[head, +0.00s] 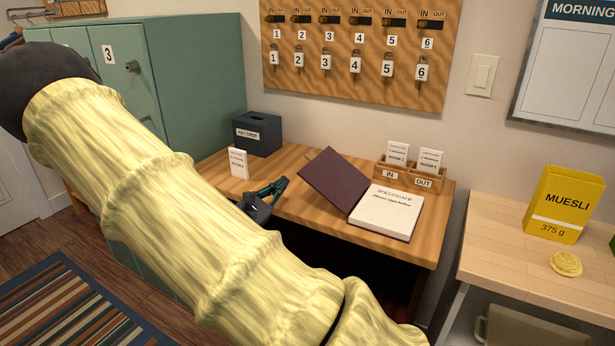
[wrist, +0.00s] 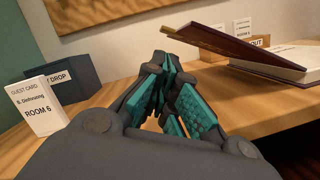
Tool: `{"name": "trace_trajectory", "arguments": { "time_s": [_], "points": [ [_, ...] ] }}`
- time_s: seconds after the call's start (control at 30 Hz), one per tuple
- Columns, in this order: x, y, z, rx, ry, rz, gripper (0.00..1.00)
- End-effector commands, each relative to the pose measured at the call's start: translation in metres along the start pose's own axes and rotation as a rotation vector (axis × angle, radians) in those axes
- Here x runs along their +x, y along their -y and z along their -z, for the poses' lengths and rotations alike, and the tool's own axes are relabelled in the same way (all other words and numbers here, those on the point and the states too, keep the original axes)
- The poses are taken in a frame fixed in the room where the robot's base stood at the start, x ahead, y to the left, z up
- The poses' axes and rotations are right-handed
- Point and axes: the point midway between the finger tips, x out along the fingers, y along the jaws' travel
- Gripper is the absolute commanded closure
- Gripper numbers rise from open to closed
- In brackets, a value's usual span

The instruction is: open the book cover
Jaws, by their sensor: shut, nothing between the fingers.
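The book lies on the wooden desk. Its dark maroon cover (head: 335,180) is raised and tilted up to the left, and the white page block (head: 387,211) with "WELCOME" print shows on the right. In the wrist view the cover (wrist: 225,42) stands slanted above the desk, its free edge near my fingertips. My gripper (head: 282,183) is shut and empty, low over the desk to the left of the cover. Its teal-padded fingers meet in the wrist view (wrist: 160,58). I cannot tell whether the fingertips touch the cover.
A guest card (head: 238,163) and a dark key drop box (head: 257,134) stand to the left on the desk (head: 292,160). A wooden IN/OUT card holder (head: 409,177) stands behind the book. A side counter (head: 500,225) at right holds a yellow muesli box (head: 563,205).

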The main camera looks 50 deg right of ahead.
Motion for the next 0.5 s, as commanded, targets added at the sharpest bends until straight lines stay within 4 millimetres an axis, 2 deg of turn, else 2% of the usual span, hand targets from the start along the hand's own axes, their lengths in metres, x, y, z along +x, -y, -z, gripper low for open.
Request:
{"name": "trace_trajectory", "arguments": {
  "time_s": [0.17,0.5],
  "points": [
    [0.020,-0.001,-0.001,0.000,0.001,0.001,1.00],
    [0.074,0.001,-0.002,0.000,0.001,0.002,1.00]
  ]
}}
